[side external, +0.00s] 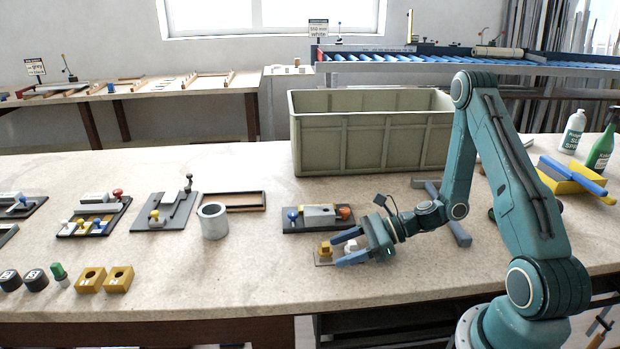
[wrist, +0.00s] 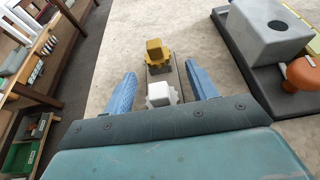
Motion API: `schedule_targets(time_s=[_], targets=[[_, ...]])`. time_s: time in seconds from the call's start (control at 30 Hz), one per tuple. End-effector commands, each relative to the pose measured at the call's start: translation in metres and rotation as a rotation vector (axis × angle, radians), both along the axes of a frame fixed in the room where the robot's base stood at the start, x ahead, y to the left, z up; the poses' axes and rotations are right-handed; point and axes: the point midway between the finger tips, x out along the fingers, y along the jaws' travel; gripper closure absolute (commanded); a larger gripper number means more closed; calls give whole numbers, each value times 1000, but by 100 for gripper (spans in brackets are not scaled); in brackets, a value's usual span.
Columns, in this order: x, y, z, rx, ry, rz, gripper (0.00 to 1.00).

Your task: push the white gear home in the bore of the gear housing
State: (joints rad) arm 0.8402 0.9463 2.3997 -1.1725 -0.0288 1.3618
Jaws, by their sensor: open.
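The white gear (wrist: 158,94) sits on a narrow grey-brown base plate (wrist: 183,78), with a white square block on its top. It lies between the blue fingers of my gripper (wrist: 160,70), which are open with a gap on each side. A yellow gear (wrist: 155,53) with a similar block stands just beyond it on the same plate. In the side view my gripper (side external: 342,248) is low over the table at this plate, and the yellow gear (side external: 325,248) shows beside it. I cannot tell whether the white gear is fully seated; its underside and any bore below are hidden.
Close by, a grey box (wrist: 262,32) with a dark round hole stands on a dark plate, with an orange knob (wrist: 301,73) beside it. A large green-grey crate (side external: 370,135) stands behind. A grey cup (side external: 213,222) is to the left, with clear tabletop between.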

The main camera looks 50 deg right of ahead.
Motion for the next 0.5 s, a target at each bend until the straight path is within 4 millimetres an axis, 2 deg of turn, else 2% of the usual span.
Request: schedule_targets(time_s=[0.07,0.3,0.33,0.5], targets=[[0,0,0,0,0,0,43],[0,0,0,0,0,0,88],[0,0,0,0,0,0,91],[0,0,0,0,0,0,91]])
